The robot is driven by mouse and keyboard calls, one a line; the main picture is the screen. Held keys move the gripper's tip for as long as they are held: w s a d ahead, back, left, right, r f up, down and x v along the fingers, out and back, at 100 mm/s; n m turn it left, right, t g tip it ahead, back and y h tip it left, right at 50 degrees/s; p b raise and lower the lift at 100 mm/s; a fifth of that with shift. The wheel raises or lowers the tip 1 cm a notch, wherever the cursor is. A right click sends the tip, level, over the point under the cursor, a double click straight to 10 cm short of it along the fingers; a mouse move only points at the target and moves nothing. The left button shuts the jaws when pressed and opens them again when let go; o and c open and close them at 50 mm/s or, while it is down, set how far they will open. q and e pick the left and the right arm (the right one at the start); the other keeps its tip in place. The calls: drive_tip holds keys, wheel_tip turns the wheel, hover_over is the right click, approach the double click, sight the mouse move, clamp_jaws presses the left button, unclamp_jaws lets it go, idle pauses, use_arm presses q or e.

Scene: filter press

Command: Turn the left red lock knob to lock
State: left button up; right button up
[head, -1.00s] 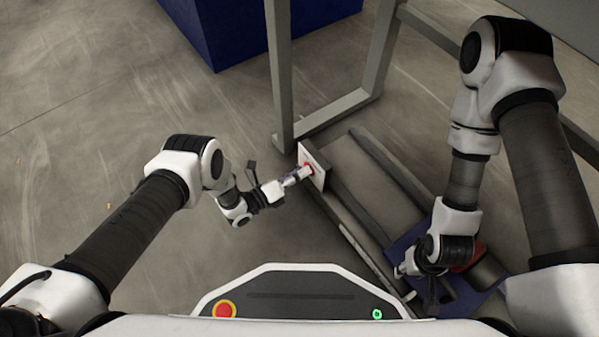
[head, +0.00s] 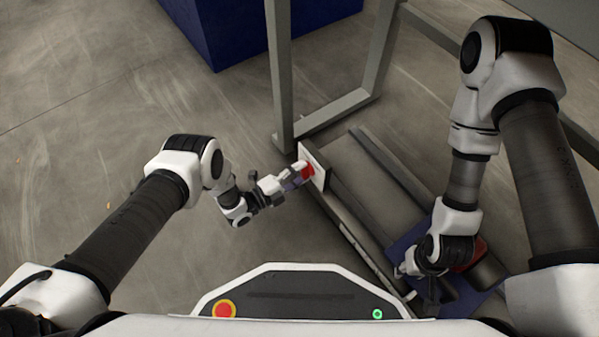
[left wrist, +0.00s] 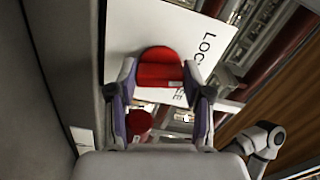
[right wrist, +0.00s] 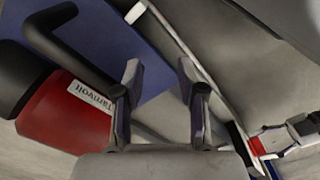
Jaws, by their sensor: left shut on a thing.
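The red lock knob (head: 308,172) sits on a white plate (head: 319,160) near the frame's foot, at the middle of the head view. My left gripper (head: 299,178) is shut on it. In the left wrist view the knob (left wrist: 158,72) lies between the two fingertips, in front of the white plate with partly hidden "LOC" lettering. A second red piece (left wrist: 139,122) shows lower between the fingers; I cannot tell what it is. My right gripper (right wrist: 158,80) is open and empty, beside a red and black tool (right wrist: 70,112) marked "Tamvolt".
A blue surface (right wrist: 150,60) lies under the tool at the right. A grey metal frame (head: 283,80) rises behind the plate, with a dark blue block (head: 240,40) farther back. The floor left of the plate is clear.

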use_arm(q)
drive_tip(key=n, duration=0.4)
idle(0.5)
drive_tip(key=o, duration=1.2)
drive_tip(key=shift+c, duration=0.2)
drive_tip(key=v, duration=1.2)
